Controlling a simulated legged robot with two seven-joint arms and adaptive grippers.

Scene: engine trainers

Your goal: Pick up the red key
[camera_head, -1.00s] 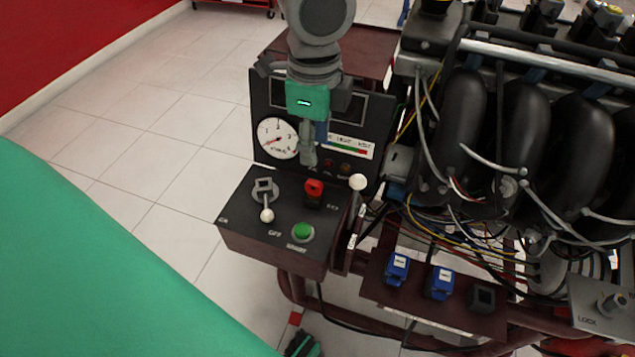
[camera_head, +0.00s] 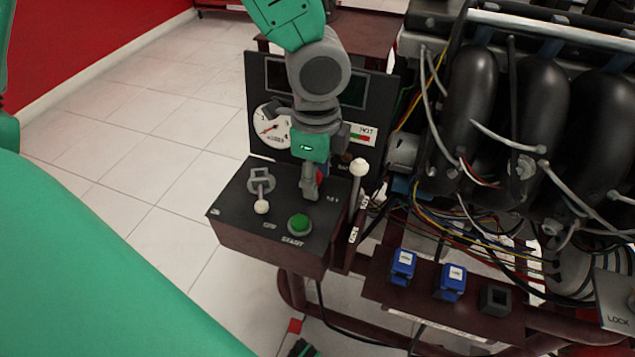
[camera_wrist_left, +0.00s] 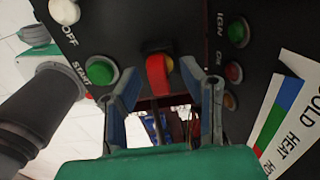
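The red key (camera_wrist_left: 157,76) stands on the black control panel (camera_head: 235,190), with a yellow part beside its base. In the wrist view it lies between the tips of my left gripper (camera_wrist_left: 158,86), whose two fingers are spread with visible gaps on both sides. In the head view my left gripper (camera_head: 310,188) is low over the panel and hides most of the key; only a bit of red (camera_head: 321,174) shows by the fingers. Whether a finger touches the key cannot be told. My right gripper is not in view.
A green start button (camera_head: 299,224) and a white-tipped switch (camera_head: 262,206) are close to the gripper. A white-knobbed lever (camera_head: 359,168) stands to the right. The gauge panel (camera_head: 258,90) rises behind, and the engine (camera_head: 475,120) fills the right side.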

